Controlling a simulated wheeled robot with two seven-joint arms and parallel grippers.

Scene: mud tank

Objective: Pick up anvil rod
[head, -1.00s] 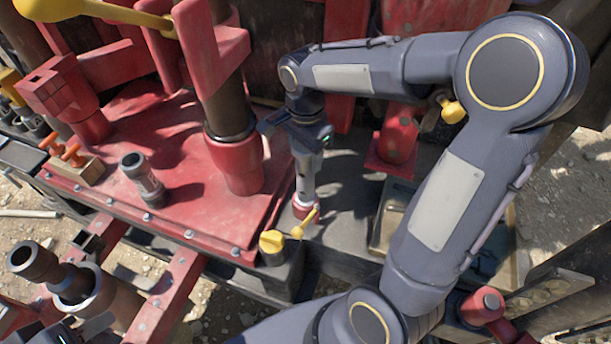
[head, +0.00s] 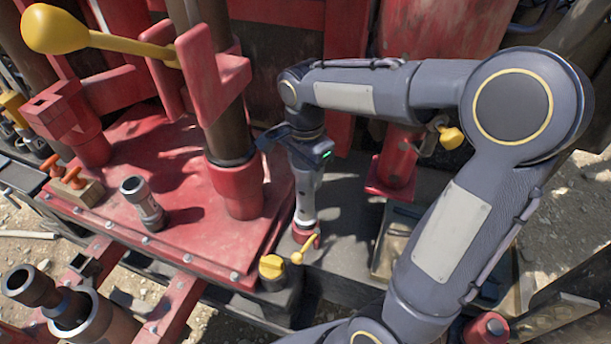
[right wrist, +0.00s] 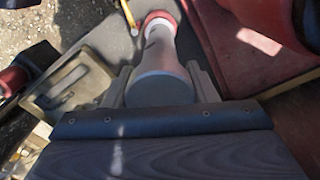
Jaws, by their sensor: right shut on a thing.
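The anvil rod (head: 305,198) is a pale grey metal cylinder with a red lower end. It stands nearly upright beside the red platform, over the dark deck. My right gripper (head: 307,165) is above it, shut on its upper part. In the right wrist view the rod (right wrist: 161,60) runs away from the camera between the two fingers of the right gripper (right wrist: 160,88), its round top near the palm. The red lower end sits at or near the deck; I cannot tell if it touches. My left gripper is not in view.
A yellow-capped post (head: 271,268) and a small yellow handle (head: 304,249) are close to the rod's foot. A thick red-based column (head: 236,185) rises to its left. A short grey cylinder (head: 143,203) stands on the red platform (head: 185,232). A shallow tray (head: 392,243) lies to the right.

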